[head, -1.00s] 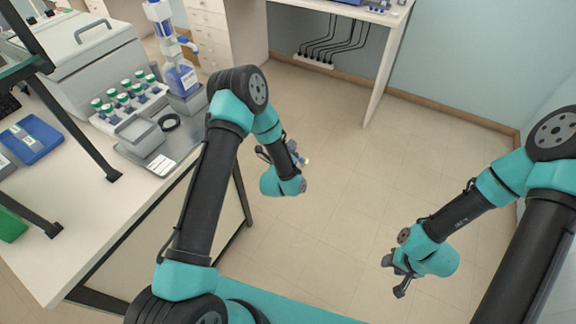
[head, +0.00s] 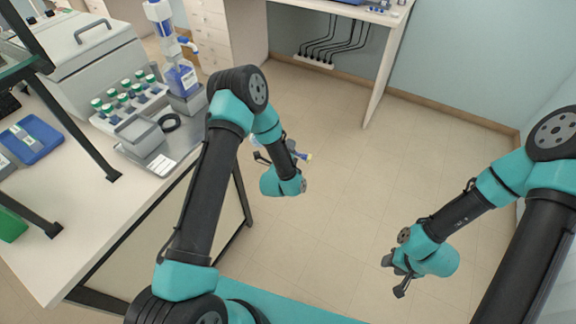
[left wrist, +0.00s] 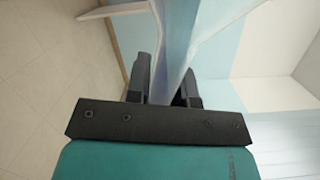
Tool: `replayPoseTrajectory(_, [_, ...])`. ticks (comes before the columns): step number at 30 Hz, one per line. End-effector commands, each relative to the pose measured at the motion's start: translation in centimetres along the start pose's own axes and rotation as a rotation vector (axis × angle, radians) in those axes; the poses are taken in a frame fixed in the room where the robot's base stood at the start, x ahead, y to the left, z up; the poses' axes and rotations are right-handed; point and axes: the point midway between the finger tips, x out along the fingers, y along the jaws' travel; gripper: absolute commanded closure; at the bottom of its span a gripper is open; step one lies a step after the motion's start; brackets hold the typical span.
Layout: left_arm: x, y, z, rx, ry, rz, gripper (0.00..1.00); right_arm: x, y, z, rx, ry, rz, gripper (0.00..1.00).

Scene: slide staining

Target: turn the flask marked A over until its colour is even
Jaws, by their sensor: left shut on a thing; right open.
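My left gripper (head: 277,157) is out over the floor, right of the bench, partly hidden by its own arm. In the left wrist view my left gripper (left wrist: 164,84) is shut on a clear, pale-blue glass thing, which looks like the flask (left wrist: 178,42). Only a small part of the flask (head: 292,147) shows in the head view, with a yellowish tip pointing right. No letter A can be read, and I cannot tell whether its colour is even. My right gripper (head: 395,275) is open and empty, low over the floor at the right.
The floor (head: 340,170) between my arms is clear.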

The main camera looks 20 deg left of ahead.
Motion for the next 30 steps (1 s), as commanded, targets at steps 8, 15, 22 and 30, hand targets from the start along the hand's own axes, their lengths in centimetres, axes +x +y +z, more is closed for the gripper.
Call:
replayPoseTrajectory(8, [0.02,-0.03,0.01,-0.009,0.000,-0.001,0.91,0.00,0.00,0.00,0.000,0.000,0.000,0.57])
replayPoseTrajectory(15, [0.01,-0.03,0.01,-0.182,0.000,-0.001,0.91,0.00,0.00,0.00,0.000,0.000,0.000,0.57])
replayPoseTrajectory(22, [0.02,-0.03,0.01,-0.356,0.000,-0.001,0.91,0.00,0.00,0.00,0.000,0.000,0.000,0.57])
replayPoseTrajectory(30, [0.01,-0.03,0.01,-0.369,0.000,-0.001,0.91,0.00,0.00,0.00,0.000,0.000,0.000,0.57])
